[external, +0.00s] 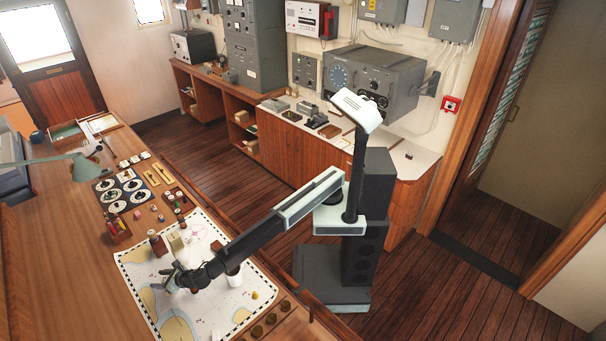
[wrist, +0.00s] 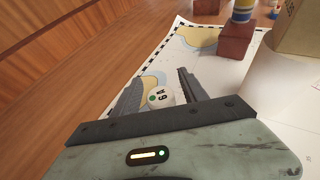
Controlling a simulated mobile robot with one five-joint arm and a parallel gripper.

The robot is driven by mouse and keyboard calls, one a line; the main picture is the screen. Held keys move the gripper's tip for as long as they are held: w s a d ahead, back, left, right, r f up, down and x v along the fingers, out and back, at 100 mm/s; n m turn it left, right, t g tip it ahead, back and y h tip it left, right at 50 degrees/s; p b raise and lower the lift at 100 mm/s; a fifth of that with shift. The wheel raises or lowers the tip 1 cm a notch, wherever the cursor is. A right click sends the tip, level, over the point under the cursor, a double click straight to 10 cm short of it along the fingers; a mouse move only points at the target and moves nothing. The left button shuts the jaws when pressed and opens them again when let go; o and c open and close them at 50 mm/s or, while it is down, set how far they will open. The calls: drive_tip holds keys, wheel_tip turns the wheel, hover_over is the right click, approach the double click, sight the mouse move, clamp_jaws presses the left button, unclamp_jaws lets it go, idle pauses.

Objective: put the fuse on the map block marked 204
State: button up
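A small white round-topped fuse (wrist: 160,98) with "6 A" and a green dot shows between my gripper's fingers in the wrist view. My gripper (wrist: 162,80) is open, with a finger on each side of it and small gaps. In the external view my gripper (external: 170,282) is low over the left part of the chart, and I cannot make out the fuse there. A red-brown block (wrist: 236,42) with a blue, white and yellow cylinder on it stands beyond the fingers; it also shows in the external view (external: 157,247). I can read no 204 on any block.
The chart (external: 200,310) lies on the wooden desk (external: 85,270). A beige block (external: 177,242) stands beside the red-brown one. A white cylindrical object (external: 236,279) is by my forearm. Several small round pieces line the near edge. Dials (external: 122,190) and racks stand farther back.

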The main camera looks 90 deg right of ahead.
drive_tip(key=shift+r+p, duration=0.35)
drive_tip(key=p+v, duration=0.4)
drive_tip(key=v, duration=0.8)
drive_tip(key=shift+f, duration=0.1)
